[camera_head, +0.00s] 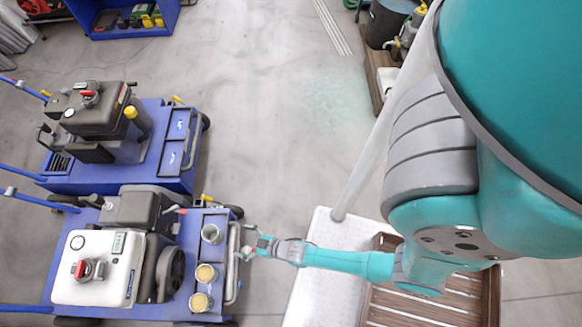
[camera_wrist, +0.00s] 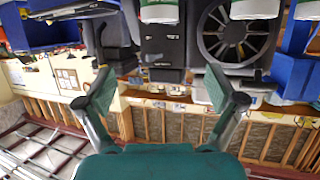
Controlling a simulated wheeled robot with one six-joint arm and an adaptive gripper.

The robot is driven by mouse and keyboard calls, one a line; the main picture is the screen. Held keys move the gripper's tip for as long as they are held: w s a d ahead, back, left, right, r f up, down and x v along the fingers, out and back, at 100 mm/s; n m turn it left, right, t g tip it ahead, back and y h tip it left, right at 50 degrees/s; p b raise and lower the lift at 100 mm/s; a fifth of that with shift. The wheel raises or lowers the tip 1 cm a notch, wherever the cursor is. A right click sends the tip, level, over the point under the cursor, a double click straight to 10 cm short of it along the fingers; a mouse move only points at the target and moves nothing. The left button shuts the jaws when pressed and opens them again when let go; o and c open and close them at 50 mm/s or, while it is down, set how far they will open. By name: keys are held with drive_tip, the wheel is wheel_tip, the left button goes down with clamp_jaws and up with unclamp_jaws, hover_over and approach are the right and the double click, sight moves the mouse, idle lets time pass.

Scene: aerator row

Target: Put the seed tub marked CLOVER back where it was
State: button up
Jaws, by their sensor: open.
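Three small round tubs stand in a row on the right deck of the near blue aerator (camera_head: 48,290) in the head view. The far tub (camera_head: 212,233) looks grey inside; the middle tub (camera_head: 206,273) and the near tub (camera_head: 200,301) show yellowish contents. No marking on them is readable, so I cannot tell which is CLOVER. In the wrist view, two white tubs with green bands show at the top edge, one in the middle (camera_wrist: 160,11) and one to the right (camera_wrist: 254,9). My gripper (camera_head: 250,246) is open and empty, just right of the far tub; its fingers spread wide in the wrist view (camera_wrist: 162,98).
A second blue aerator (camera_head: 110,172) stands behind. A grey rail (camera_head: 233,275) edges the near deck. A white surface (camera_head: 325,285) and a slatted wooden crate (camera_head: 430,305) lie below my arm. Open floor (camera_head: 270,120) lies beyond.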

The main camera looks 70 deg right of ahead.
drive_tip(key=s+r, duration=0.8)
drive_tip(key=s, duration=0.1)
drive_tip(key=s+r, duration=0.3)
drive_tip(key=r, duration=0.8)
drive_tip(key=s+r, duration=0.4)
drive_tip(key=r, duration=0.7)
drive_tip(key=s+r, duration=0.4)
drive_tip(key=r, duration=0.8)
drive_tip(key=shift+t, duration=0.3)
drive_tip(key=shift+d, duration=0.1)
